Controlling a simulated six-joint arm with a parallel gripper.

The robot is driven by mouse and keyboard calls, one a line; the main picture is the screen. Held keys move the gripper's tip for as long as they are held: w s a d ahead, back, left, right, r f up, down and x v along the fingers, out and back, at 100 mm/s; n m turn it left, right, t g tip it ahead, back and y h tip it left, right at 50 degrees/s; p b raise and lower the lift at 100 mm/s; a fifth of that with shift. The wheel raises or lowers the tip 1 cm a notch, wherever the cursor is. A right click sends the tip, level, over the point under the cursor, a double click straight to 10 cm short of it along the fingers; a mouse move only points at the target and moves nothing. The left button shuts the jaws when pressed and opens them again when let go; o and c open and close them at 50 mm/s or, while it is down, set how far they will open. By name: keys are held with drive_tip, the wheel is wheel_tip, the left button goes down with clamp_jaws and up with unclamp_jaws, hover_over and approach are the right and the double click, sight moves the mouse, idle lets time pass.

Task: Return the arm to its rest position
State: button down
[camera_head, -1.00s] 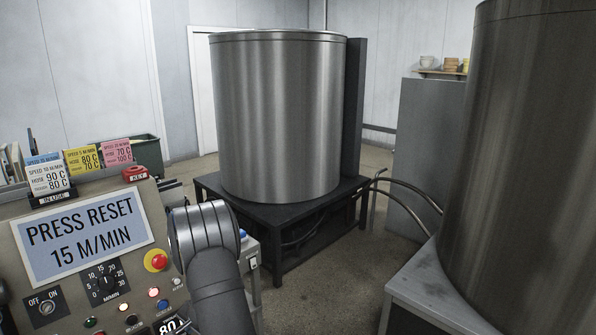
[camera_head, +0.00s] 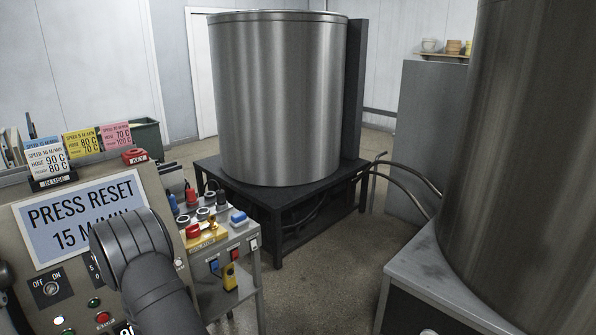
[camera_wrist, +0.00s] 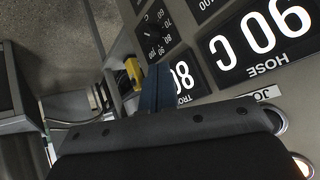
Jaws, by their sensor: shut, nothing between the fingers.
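My arm shows in the head view, crossing in front of the lower right of the control panel (camera_head: 22,218) and covering part of the sign reading "PRESS RESET 15 M/MIN" (camera_head: 75,215). The fingers are hidden in that view. In the wrist view my gripper (camera_wrist: 156,88) has its blue fingers together and empty, over the panel face. A display reading 90 C, HOSE (camera_wrist: 262,38) is upside down there, and a smaller display reading 80 (camera_wrist: 181,77) is beside the fingers. A round dial (camera_wrist: 152,30) lies beyond them.
A small cart (camera_head: 246,245) with red, blue and yellow items stands right of the panel. A large steel drum (camera_head: 278,100) sits on a dark stand behind. Another drum (camera_head: 520,150) is at right on a grey cabinet (camera_head: 425,270). Bare floor (camera_head: 335,255) lies between.

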drive_tip(key=s+a+r+n+t+y, duration=0.2)
drive_tip(key=s+a+r+n+y, duration=0.1)
drive_tip(key=s+a, duration=0.3)
drive_tip(key=s+a+r+n+t+y, duration=0.2)
drive_tip(key=s+a+r+n+y, duration=0.2)
drive_tip(key=s+a, duration=0.3)
drive_tip(key=s+y, duration=0.1)
drive_tip(key=s, duration=0.2)
drive_tip(key=shift+s+r+n, duration=0.3)
drive_tip(key=shift+s+n, duration=0.1)
drive_tip(key=c, duration=1)
unclamp_jaws()
drive_tip(key=shift+w+d, duration=0.1)
drive_tip(key=o, duration=1)
drive_tip(key=w+d, duration=0.4)
drive_tip(key=shift+w+d+t, duration=0.3)
drive_tip(key=shift+w+d, duration=0.1)
drive_tip(key=w+d+r+n+y, duration=0.1)
drive_tip(key=w+d, duration=0.2)
drive_tip(key=d, duration=0.7)
drive_tip(key=w+d+y, duration=0.1)
drive_tip(key=w+d, duration=0.3)
drive_tip(key=d, duration=0.5)
drive_tip(key=x, duration=0.9)
drive_tip(key=shift+a+f, duration=0.15)
drive_tip(key=shift+a, duration=0.1)
